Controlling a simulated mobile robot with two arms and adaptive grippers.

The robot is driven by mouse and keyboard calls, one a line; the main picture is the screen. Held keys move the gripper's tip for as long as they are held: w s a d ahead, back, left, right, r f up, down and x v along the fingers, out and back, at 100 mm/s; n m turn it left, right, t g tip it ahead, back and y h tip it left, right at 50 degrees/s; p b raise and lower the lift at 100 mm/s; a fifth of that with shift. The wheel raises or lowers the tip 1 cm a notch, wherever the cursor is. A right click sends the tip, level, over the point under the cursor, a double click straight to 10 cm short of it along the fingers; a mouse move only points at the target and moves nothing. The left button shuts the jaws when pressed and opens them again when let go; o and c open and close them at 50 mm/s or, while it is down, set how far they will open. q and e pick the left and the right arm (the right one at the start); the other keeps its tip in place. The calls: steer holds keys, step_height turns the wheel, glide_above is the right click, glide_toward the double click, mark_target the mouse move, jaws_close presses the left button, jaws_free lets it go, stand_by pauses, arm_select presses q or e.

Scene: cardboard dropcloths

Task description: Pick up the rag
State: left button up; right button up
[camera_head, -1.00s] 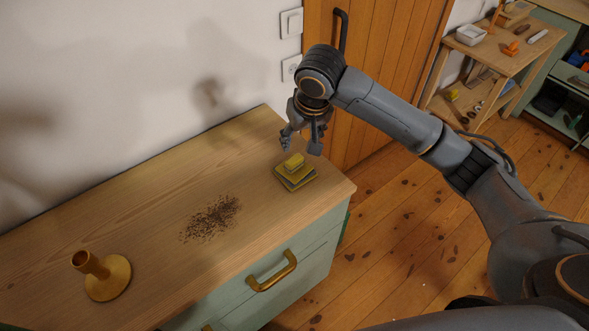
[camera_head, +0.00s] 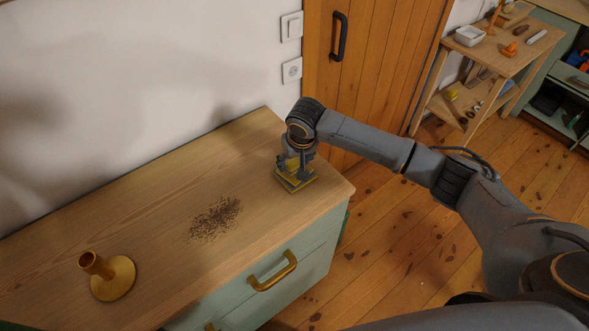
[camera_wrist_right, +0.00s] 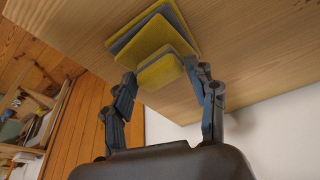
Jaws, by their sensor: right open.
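The rag appears as a small folded yellow and grey stack (camera_head: 295,185) near the right end of the wooden dresser top, with a smaller yellow piece (camera_wrist_right: 160,71) on top. My right gripper (camera_head: 294,171) is right above the stack, pointing down, and partly hides it in the head view. In the right wrist view my right gripper (camera_wrist_right: 160,76) is open, with one finger on each side of the small yellow piece. I cannot tell whether the fingers touch it. My left gripper is not in view.
A patch of dark crumbs (camera_head: 215,219) lies mid-top on the dresser (camera_head: 150,190). A brass candlestick (camera_head: 112,278) stands at the front left. A wall is behind; a wooden door (camera_head: 365,80) is beyond the right end. The top between crumbs and stack is clear.

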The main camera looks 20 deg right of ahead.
steer(key=shift+w+f, duration=0.1)
steer(key=shift+f, duration=0.4)
steer(key=shift+c, duration=0.2)
jaws_close()
steer(key=shift+r, duration=0.15)
steer(key=shift+r, duration=0.55)
steer(key=s+a+r+b, duration=0.2)
steer(key=s+a+r, duration=0.3)
steer(key=s+r, duration=0.6)
steer(key=shift+s+r+b, duration=0.4)
steer(key=shift+s, duration=0.7)
